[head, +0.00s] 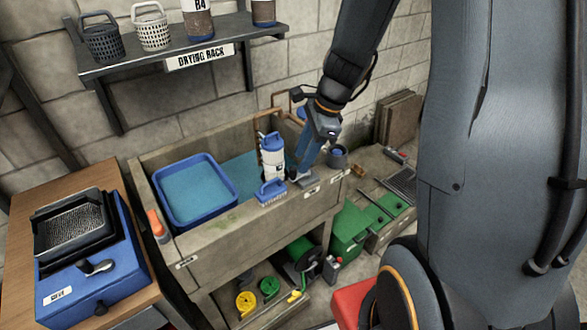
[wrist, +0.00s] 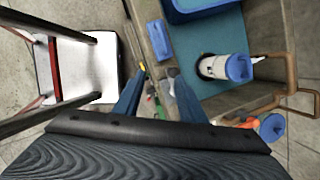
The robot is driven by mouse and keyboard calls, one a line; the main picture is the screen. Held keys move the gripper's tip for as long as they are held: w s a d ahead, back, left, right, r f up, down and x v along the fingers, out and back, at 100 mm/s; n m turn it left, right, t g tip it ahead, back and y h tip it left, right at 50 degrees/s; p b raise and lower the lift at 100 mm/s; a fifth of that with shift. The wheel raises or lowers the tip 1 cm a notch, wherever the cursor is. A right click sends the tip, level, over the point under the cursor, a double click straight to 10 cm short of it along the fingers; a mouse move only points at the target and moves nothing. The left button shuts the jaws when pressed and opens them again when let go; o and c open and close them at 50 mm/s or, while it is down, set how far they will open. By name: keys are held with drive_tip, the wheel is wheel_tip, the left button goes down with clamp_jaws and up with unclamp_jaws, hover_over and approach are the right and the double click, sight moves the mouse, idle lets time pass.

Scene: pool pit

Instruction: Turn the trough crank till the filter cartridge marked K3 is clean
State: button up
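A white filter cartridge with a blue cap (head: 272,160) stands upright in the concrete trough (head: 225,238); I cannot read its mark. It also shows in the wrist view (wrist: 212,67), right of my gripper. A blue block (head: 270,190) sits on the trough's front rim beside it. My gripper (head: 296,175) points down over the rim, just right of the cartridge and apart from it. In the wrist view its fingers (wrist: 155,74) are spread with nothing held between them. I cannot clearly make out the trough crank; the arm may hide it.
A blue basin (head: 197,192) fills the trough's left part. A copper pipe (head: 262,118) stands behind the cartridge. A drying rack (head: 180,52) hangs above. A blue box with a black handle (head: 95,285) is at left. Green boxes (head: 350,228) stand below right.

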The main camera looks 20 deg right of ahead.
sight(294, 168)
drive_tip(key=w+f+m, duration=0.1)
drive_tip(key=f, duration=0.1)
drive_tip(key=w+a+f+m, duration=0.1)
drive_tip(key=f, duration=0.2)
drive_tip(key=w+f+m, duration=0.2)
drive_tip(key=f, duration=0.1)
drive_tip(key=shift+w+a+f+t+y, duration=0.1)
drive_tip(key=shift+a+t+y, duration=0.2)
clamp_jaws()
